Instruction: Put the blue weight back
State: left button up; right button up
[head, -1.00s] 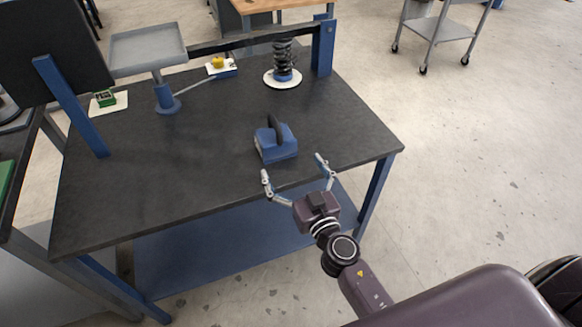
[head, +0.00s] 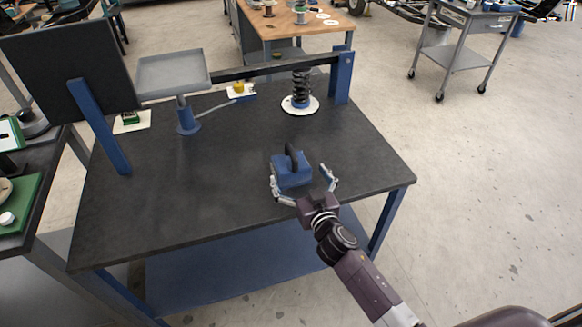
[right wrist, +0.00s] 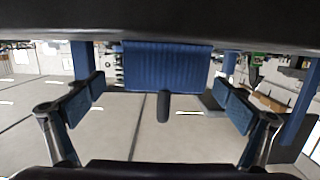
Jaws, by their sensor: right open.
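The blue weight (head: 292,176), a block with a dark arched handle, stands on the black tabletop (head: 215,205) near its front right part. My right gripper (head: 301,173) is open at its near side. One finger is beside the block's left side, the other to its right with a gap. In the right wrist view, which looks upside down, the weight (right wrist: 166,68) shows between and beyond the spread fingers (right wrist: 160,87), handle pointing down. I cannot tell whether a finger touches it. A grey tray (head: 172,72) on a blue stand is empty. My left gripper is not in view.
A coil spring (head: 300,88) on a white disc stands below a dark beam (head: 270,68) held by a blue post (head: 342,75). A dark panel (head: 70,65) stands at the left. The tabletop's middle is clear.

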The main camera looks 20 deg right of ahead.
jog(key=w, duration=0.3)
jog(key=w+a, duration=0.1)
jog(key=shift+w+f, duration=0.3)
jog(key=shift+w, duration=0.1)
